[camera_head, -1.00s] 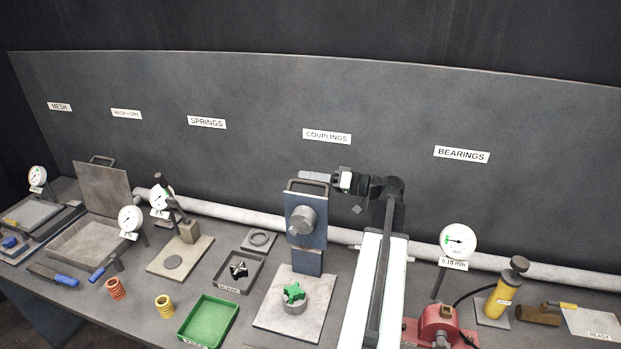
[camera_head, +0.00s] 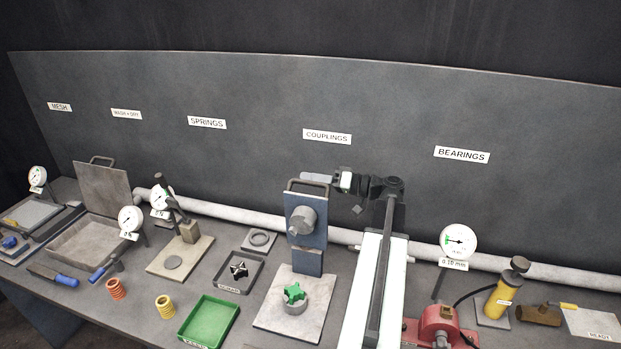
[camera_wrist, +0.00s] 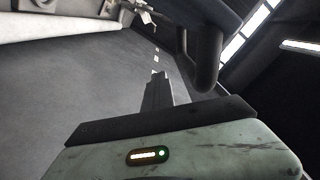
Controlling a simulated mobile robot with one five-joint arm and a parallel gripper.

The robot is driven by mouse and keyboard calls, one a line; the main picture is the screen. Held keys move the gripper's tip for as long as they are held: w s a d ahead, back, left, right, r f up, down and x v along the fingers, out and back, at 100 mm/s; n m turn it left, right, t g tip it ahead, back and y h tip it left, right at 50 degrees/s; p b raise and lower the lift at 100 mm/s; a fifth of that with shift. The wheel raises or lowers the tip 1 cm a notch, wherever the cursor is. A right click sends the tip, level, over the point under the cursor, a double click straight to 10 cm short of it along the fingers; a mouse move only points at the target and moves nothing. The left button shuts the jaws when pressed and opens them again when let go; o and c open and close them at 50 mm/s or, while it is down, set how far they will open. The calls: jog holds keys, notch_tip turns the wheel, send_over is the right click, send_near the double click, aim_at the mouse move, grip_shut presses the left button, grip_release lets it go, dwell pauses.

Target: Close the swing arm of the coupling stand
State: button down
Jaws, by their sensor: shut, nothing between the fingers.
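The coupling stand has a pale base plate (camera_head: 268,316) on the bench. Its blue swing arm (camera_head: 293,240) stands upright, raised at the plate's rear, with a dark handle (camera_head: 307,183) on top and a grey coupling hub (camera_head: 302,220) on its face. A green star-shaped insert (camera_head: 294,292) sits on the grey lower hub (camera_head: 295,307). My gripper (camera_head: 304,177) is shut and empty, its tips just above or behind the handle; contact cannot be told. In the wrist view, my shut fingers (camera_wrist: 157,84) are beside a dark rounded bar (camera_wrist: 206,60), apparently the handle.
A green tray (camera_head: 208,322) and a dark tray (camera_head: 239,272) lie left of the stand. A red device (camera_head: 440,325) and a dial gauge (camera_head: 458,241) stand to the right. A pale pipe (camera_head: 240,216) runs along the back panel.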

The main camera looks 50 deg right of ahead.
dwell(0.8)
jog(key=c, duration=1.4)
grip_release()
jog(key=shift+c, duration=0.2)
jog(key=v, duration=0.8)
jog(key=shift+w, duration=0.1)
